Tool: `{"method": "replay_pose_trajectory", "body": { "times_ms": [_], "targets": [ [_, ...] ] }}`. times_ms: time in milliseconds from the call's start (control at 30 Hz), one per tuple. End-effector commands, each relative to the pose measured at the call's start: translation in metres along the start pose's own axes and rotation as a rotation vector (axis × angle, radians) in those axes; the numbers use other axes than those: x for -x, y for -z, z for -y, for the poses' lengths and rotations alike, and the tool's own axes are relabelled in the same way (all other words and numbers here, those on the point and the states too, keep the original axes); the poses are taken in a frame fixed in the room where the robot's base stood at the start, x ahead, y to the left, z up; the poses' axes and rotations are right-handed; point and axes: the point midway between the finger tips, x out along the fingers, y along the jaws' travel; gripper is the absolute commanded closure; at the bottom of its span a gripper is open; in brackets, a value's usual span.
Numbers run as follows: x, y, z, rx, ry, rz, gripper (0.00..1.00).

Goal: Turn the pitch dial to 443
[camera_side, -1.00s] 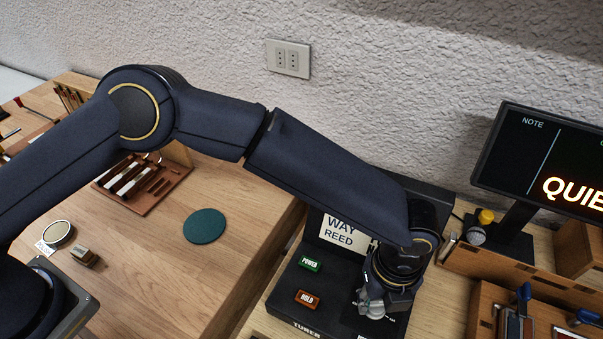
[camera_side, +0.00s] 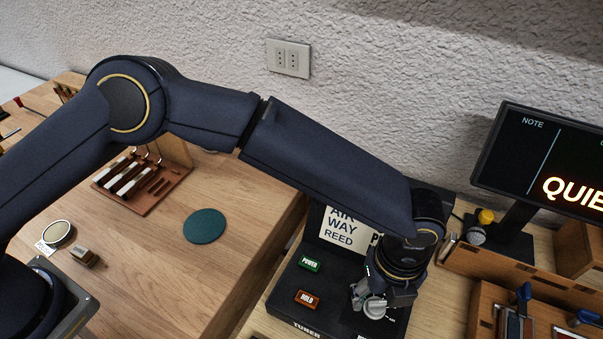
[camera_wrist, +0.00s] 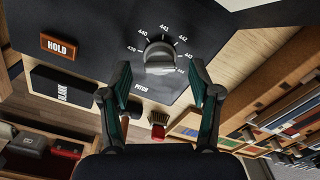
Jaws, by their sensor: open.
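The pitch dial (camera_wrist: 160,58) is a round grey-white knob with a raised grip bar, on the dark tuner panel in the wrist view. Numbers from 439 at the left over 441 at the top to 443 at the right ring it. The bar lies roughly level; I cannot tell which number it points at. My gripper (camera_wrist: 160,70) is open, one finger either side of the dial, with gaps between fingers and knob. In the side view the dial (camera_side: 375,307) shows just below my gripper (camera_side: 372,293), which partly hides it.
The panel also bears an orange HOLD button (camera_side: 307,299) and a green POWER button (camera_side: 309,263). A display (camera_side: 545,160) reading "QUIE" stands at right, behind wooden tool holders (camera_side: 515,265). A green round mat (camera_side: 204,226) lies on the bench at left.

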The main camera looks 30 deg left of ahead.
Motion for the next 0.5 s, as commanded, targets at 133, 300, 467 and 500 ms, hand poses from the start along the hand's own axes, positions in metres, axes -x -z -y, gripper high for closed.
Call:
{"method": "replay_pose_trajectory", "body": {
  "times_ms": [133,300,467,500],
  "targets": [
    [0.034,-0.001,0.001,0.000,0.005,0.001,0.37],
    [0.071,0.000,0.001,0.000,0.004,0.000,0.37],
    [0.094,0.000,0.000,0.000,0.002,0.000,0.37],
    [0.097,0.000,0.000,-0.001,0.001,0.000,0.37]
  ]
}}
